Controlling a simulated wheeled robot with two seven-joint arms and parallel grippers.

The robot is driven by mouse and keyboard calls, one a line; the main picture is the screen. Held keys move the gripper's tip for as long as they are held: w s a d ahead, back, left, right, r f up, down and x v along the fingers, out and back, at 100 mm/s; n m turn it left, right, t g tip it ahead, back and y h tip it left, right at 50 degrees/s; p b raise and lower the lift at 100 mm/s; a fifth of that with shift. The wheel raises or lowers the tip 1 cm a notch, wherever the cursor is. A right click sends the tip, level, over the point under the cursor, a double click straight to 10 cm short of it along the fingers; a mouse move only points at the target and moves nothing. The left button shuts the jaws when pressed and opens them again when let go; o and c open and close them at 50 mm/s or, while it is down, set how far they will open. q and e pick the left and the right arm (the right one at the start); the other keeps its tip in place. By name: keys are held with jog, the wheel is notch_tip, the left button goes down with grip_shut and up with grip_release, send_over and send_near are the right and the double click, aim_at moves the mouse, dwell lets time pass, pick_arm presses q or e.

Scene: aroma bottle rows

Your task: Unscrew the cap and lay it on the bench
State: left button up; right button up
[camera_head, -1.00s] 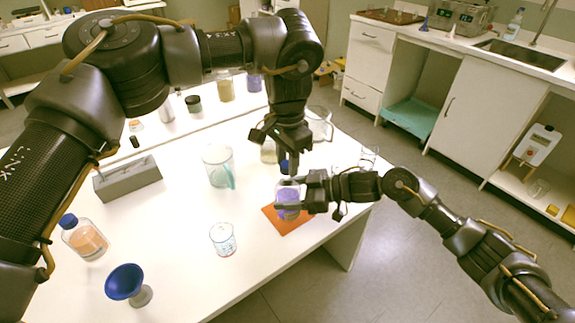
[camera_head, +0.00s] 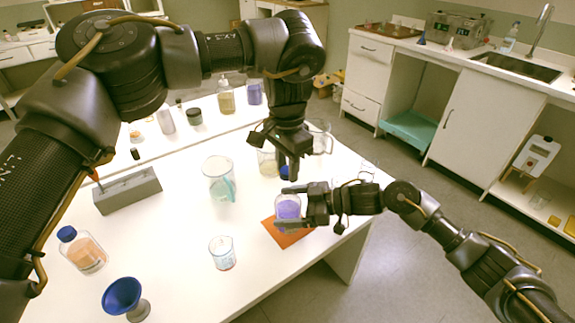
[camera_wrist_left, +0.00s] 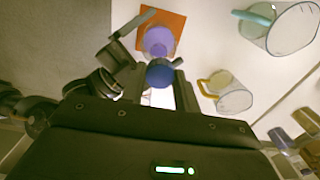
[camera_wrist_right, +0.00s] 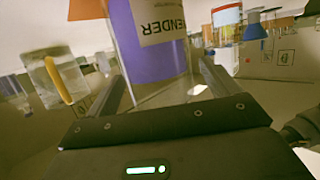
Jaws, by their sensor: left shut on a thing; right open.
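My left gripper (camera_head: 289,170) is shut on the blue cap (camera_wrist_left: 160,72), holding it above the bottle in the head view. The bottle (camera_head: 287,208) has purple contents and stands upright over the orange mat (camera_head: 293,238). In the left wrist view the cap sits between the fingertips, with the bottle (camera_wrist_left: 158,40) beyond it. My right gripper (camera_head: 290,207) is open, its fingers on either side of the bottle. In the right wrist view the bottle (camera_wrist_right: 155,60) with its pale printed label stands between the fingers; whether they touch it I cannot tell.
On the white bench stand a small beaker (camera_head: 222,254), a larger jug (camera_head: 217,182), an orange-filled bottle (camera_head: 82,252), a blue funnel (camera_head: 122,294) and a grey rack (camera_head: 128,190). Bare bench lies left of the mat, between the beaker and the jug.

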jog(key=v, duration=1.1)
jog(key=shift+d, duration=0.4)
